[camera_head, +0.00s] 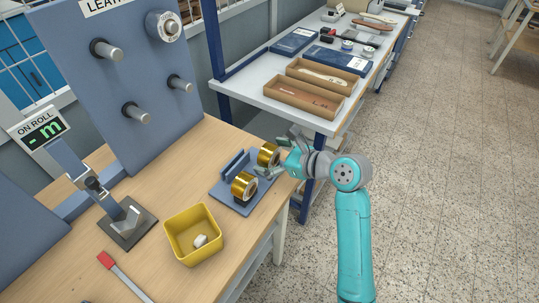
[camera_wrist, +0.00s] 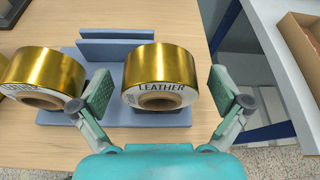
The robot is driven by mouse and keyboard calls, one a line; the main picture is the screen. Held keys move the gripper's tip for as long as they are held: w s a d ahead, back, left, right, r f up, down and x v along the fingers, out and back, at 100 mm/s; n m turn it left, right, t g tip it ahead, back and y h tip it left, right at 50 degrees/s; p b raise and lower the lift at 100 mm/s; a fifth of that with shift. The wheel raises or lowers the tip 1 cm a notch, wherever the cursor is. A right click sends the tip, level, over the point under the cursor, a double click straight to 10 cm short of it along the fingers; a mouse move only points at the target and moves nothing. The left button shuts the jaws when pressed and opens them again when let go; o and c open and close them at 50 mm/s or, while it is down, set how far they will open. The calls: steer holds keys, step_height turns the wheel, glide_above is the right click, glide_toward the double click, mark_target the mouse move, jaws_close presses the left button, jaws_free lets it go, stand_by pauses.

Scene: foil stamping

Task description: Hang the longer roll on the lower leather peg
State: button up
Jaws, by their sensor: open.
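Two gold foil rolls sit on a blue stand (camera_head: 227,198). The far roll (camera_head: 266,154) is labelled LEATHER in the wrist view (camera_wrist: 160,72). The near roll (camera_head: 241,185) shows at the left of the wrist view (camera_wrist: 42,68), its label partly hidden. I cannot tell which roll is longer. My gripper (camera_wrist: 160,95) is open, its fingers on either side of the LEATHER roll with gaps visible. A blue panel with a partly cut-off LEATHER sign (camera_head: 107,5) carries an upper left peg (camera_head: 110,51) and a lower left peg (camera_head: 138,114), both bare.
The panel's right side has a white roll (camera_head: 164,27) above a bare peg (camera_head: 180,84). A display (camera_head: 40,130) reads "ON ROLL - m" beside a small stand (camera_head: 128,222). A yellow bin (camera_head: 190,245) stands in front. A white bench (camera_head: 265,100) with trays lies beyond.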

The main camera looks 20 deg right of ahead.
steer(key=c, duration=1.3)
